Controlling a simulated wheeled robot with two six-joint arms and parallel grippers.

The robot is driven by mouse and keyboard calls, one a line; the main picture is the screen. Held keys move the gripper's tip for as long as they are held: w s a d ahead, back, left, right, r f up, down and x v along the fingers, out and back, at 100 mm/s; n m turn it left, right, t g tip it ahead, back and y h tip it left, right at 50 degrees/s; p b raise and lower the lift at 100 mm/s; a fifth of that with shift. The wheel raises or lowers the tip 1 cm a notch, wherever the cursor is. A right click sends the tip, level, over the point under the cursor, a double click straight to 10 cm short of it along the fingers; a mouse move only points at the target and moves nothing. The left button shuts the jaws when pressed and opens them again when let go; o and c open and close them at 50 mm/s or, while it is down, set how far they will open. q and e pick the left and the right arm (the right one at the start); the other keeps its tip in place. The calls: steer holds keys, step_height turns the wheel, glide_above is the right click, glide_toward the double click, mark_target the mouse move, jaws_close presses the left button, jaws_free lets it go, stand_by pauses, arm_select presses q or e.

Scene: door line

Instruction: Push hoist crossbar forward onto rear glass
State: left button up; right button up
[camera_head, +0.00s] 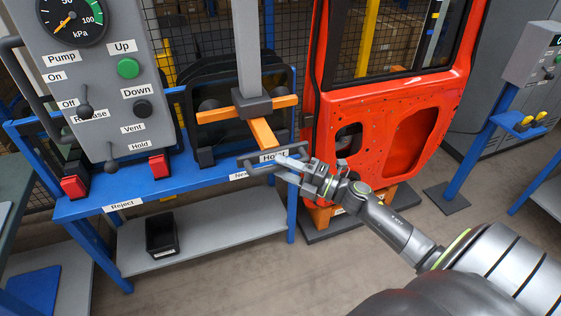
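The hoist crossbar (265,132) is orange, with a dark hub under a grey vertical mast (246,45). A grey handle with a "Hoist" label (270,157) is at its near end. Dark-framed glass panes (289,100) stand upright in the blue rack just behind the crossbar; a gap between crossbar and glass is hard to judge. My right gripper (281,167) is at the right part of the handle, its fingers beside or around the bar. Whether they are closed on it is unclear. My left gripper is out of view.
A control panel (105,85) with gauge, buttons and levers stands at the left. The blue rack (150,188) has "Reject" and "New" labels and red blocks. A black bin (162,234) sits on the lower shelf. An orange-red door (385,125) stands right of the rack.

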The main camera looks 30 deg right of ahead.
steer(key=shift+w+a+r, duration=0.1)
steer(key=shift+w+a, duration=0.3)
steer(key=shift+w, duration=0.2)
jaws_close()
